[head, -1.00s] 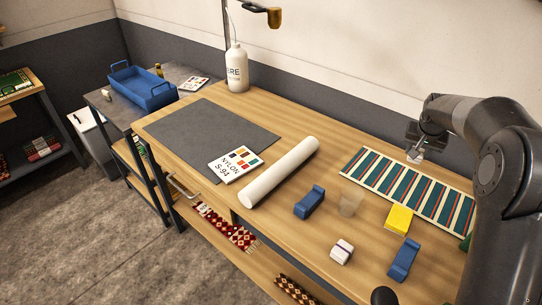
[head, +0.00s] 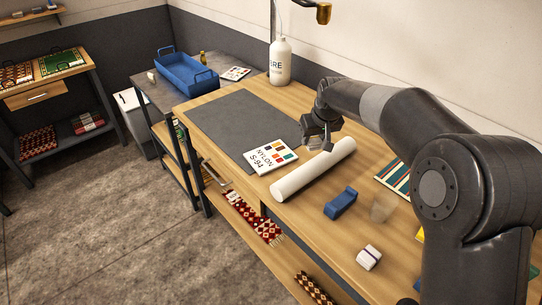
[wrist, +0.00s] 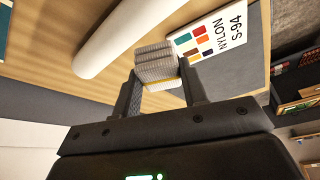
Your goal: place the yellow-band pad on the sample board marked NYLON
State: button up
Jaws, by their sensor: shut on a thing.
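The yellow-band pad (wrist: 156,64), a ribbed grey block with a thin yellow band, is held between the fingers of my gripper (wrist: 163,88) in the wrist view. In the head view my gripper (head: 322,138) hangs above the bench near the far end of the white roll, right of the sample board; the pad is hard to make out there. The sample board marked NYLON S-94 (head: 263,163), white with colour swatches, lies partly on the grey mat. In the wrist view the board (wrist: 235,35) is just beyond and right of the pad, partly hidden by it.
A white roll (head: 312,171) lies beside the board. The grey mat (head: 235,118) is bare behind the board. A white bottle (head: 280,63) stands at the back.

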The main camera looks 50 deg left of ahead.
send_over(269, 161)
jog(key=d, duration=0.2)
jog(key=shift+n, duration=0.3)
jog(key=f, duration=0.4)
jog(key=s+f, duration=0.1)
jog(key=f, duration=0.2)
jog(key=shift+a, duration=0.2)
jog(key=shift+f, duration=1.9)
jog(key=shift+f, duration=0.15)
jog(key=o, duration=0.9)
jog(key=shift+o, duration=0.2)
jog(key=v, duration=1.2)
jog(key=shift+w+d, duration=0.1)
jog(key=shift+d, duration=0.05)
